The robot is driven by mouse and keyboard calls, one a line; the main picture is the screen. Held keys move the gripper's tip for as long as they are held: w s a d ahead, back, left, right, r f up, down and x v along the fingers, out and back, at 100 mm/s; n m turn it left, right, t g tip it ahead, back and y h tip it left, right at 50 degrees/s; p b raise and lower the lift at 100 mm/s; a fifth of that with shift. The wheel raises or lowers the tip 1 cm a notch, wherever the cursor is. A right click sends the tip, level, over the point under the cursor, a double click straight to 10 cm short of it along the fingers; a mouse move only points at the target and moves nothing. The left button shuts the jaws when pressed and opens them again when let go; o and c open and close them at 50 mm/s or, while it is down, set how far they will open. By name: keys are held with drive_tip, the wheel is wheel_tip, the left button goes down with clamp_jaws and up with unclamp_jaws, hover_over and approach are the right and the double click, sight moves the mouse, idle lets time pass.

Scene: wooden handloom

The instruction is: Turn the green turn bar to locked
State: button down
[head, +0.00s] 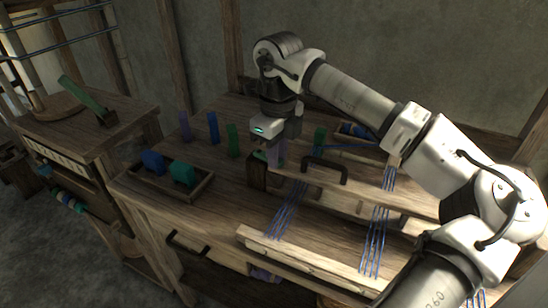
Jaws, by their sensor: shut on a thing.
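A small green piece, which looks like the green turn bar (260,155), shows at the top of a dark wooden block (257,177) on the loom table. My gripper (268,148) points down over it from above and is shut on it. The fingers and my wrist cover most of the bar, so its exact angle cannot be told. A purple piece (278,153) stands just right of the fingers; whether it touches them is unclear.
Purple, blue and green upright pegs (212,128) stand left of my gripper. A tray (203,190) with blue and green pieces lies in front. A black handle (325,168) and blue threads (285,212) are to the right. A tilted green lever (80,93) stands on the left bench.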

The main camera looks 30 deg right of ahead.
drive_tip(key=shift+w+d+n, duration=0.15)
drive_tip(key=shift+d+n, duration=0.05)
drive_tip(key=shift+n, duration=0.3)
drive_tip(key=c, duration=1.3)
unclamp_jaws()
wheel_tip(320, 180, up, 14)
drive_tip(key=shift+f, duration=0.1)
